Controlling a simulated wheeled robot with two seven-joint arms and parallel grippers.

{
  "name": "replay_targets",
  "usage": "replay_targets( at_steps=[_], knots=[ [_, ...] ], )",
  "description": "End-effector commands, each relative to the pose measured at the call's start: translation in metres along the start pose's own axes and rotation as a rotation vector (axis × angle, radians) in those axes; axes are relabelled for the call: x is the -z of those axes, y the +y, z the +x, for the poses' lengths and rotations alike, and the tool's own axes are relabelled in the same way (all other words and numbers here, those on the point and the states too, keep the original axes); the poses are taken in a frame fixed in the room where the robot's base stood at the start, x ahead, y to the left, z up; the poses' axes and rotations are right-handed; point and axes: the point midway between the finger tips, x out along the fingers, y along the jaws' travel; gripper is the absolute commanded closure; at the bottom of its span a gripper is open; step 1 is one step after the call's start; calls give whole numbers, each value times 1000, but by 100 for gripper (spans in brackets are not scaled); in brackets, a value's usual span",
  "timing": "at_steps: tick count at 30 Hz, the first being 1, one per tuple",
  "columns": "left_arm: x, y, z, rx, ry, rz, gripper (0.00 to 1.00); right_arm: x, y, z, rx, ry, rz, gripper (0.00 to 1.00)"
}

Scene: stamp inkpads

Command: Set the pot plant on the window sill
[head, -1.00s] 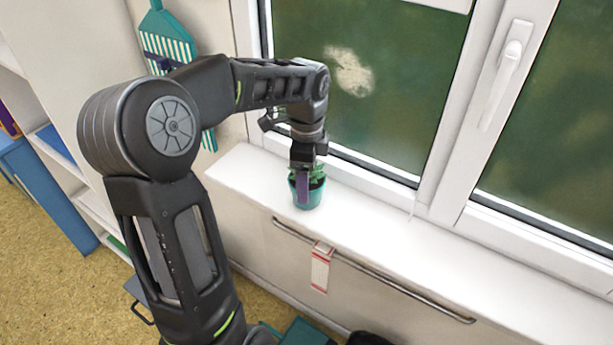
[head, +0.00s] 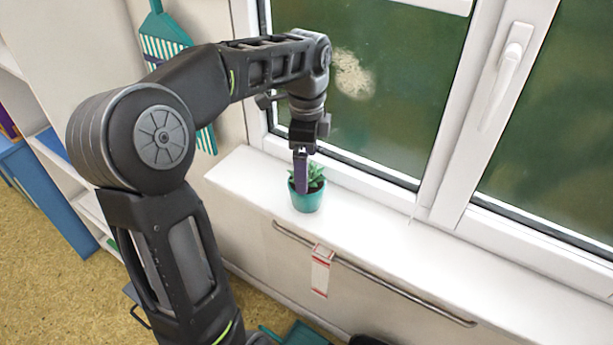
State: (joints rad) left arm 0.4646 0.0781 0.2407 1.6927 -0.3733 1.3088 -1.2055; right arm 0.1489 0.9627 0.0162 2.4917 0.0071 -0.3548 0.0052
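The pot plant (head: 308,200), small green leaves in a teal pot, stands upright on the white window sill (head: 382,237) near its left part. My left gripper (head: 302,173) is directly above the pot and points down. Its near purple finger hangs in front of the leaves, with its tip at about the pot's rim. The far finger is hidden behind it. The gripper has risen while the pot stayed on the sill, so it is not holding the pot and looks open. My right gripper is not in view.
The window frame and glass (head: 370,90) rise close behind the pot, with a handle (head: 507,75) on the right. A metal rail (head: 390,284) with a red-and-white tag (head: 321,270) runs below the sill. The sill is clear to the right.

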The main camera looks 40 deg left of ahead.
Motion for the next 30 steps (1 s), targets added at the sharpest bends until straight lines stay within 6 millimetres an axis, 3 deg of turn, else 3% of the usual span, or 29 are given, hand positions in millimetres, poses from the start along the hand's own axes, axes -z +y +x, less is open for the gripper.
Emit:
replay_targets(
  at_steps=[5, 6, 9, 30],
  knots=[
    [1, 0, -40, 4, 3, 0, 1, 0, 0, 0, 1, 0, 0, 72],
    [1, 0, -53, 0, 1, 0, 1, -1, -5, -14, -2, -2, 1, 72],
    [0, 0, -62, -1, 1, 0, 1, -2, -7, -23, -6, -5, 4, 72],
    [0, 0, -65, -1, 1, 0, 1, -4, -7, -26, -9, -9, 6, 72]
  ],
)
